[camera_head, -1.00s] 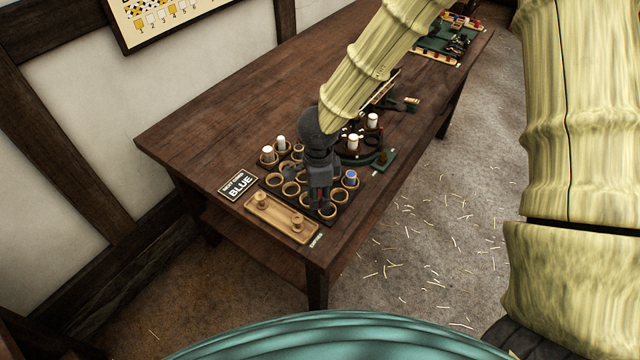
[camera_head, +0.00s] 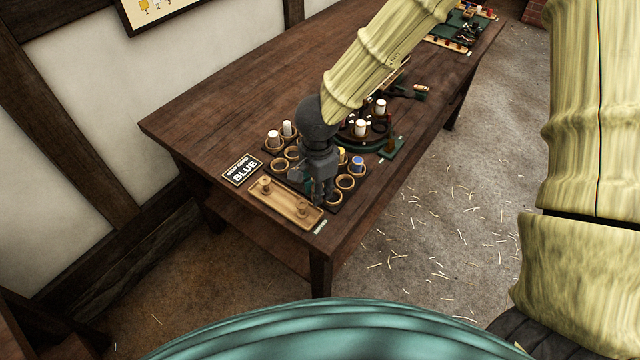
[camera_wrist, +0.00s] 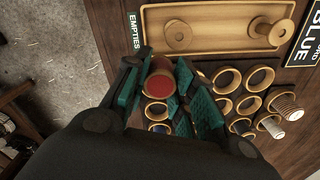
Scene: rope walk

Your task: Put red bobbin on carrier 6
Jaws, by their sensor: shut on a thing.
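My gripper (camera_wrist: 160,80) is shut on the red bobbin (camera_wrist: 162,84), whose red end shows between the two green-padded fingers in the wrist view. In the head view my gripper (camera_head: 323,194) is low over the front part of the rack of ring cups, and the bobbin is hidden there. I cannot tell whether the bobbin is clear of its cup. The round carrier machine (camera_head: 346,145) stands behind the rack, partly covered by my arm. White bobbins (camera_head: 361,128) stand on it. No carrier number is readable, so carrier 6 cannot be picked out.
The rack also holds a blue bobbin (camera_head: 357,163), a yellow bobbin (camera_head: 342,155), white bobbins (camera_head: 273,138) and empty cups (camera_head: 345,181). The wooden empties tray (camera_head: 283,207) lies in front with two spools. A sign (camera_head: 242,171) reads BLUE. The table's left part is clear.

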